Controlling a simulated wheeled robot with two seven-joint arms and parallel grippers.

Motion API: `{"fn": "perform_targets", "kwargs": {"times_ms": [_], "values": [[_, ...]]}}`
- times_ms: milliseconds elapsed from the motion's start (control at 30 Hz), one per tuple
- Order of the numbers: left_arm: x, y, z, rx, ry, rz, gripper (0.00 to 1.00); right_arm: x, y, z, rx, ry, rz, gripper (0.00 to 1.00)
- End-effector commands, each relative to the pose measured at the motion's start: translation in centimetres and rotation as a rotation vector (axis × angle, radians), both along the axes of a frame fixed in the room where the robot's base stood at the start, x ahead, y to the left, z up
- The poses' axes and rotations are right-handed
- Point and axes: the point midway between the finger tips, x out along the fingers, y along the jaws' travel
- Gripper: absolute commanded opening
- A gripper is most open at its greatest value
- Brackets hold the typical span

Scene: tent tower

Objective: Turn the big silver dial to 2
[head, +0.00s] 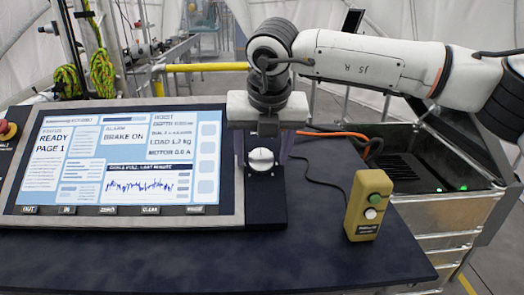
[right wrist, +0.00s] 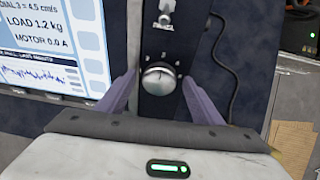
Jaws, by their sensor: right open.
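The big silver dial (head: 262,159) is a round knob on a dark upright panel (head: 266,205), just right of the screen. In the right wrist view the dial (right wrist: 159,79) sits near the middle, with small white marks around its upper side. A thin line shows on its face, but I cannot read which number it points at. My right gripper (head: 264,132) is over the panel, just above the dial in the head view. In the right wrist view its two purple fingers are spread, one to each side of the dial; I cannot tell whether they touch it. My left gripper is not in view.
A large screen (head: 120,163) with a row of buttons below stands left of the dial. A small toggle switch (right wrist: 165,20) is above the dial. The dark table front is clear.

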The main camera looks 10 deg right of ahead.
Motion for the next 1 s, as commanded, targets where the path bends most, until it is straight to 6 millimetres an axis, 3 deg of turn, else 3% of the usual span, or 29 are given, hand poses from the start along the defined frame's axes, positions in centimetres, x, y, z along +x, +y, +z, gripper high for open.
{"fn": "perform_targets", "kwargs": {"times_ms": [233,500,1000], "values": [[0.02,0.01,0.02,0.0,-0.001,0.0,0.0,0.05,0.02,-0.14,0.0,0.0,0.0,0.6],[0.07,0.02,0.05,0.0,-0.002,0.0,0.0,0.03,0.01,-0.11,0.0,0.0,0.001,0.19],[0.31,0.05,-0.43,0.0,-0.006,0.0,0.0,0.1,0.15,-0.18,-0.087,0.017,0.126,0.19]]}}
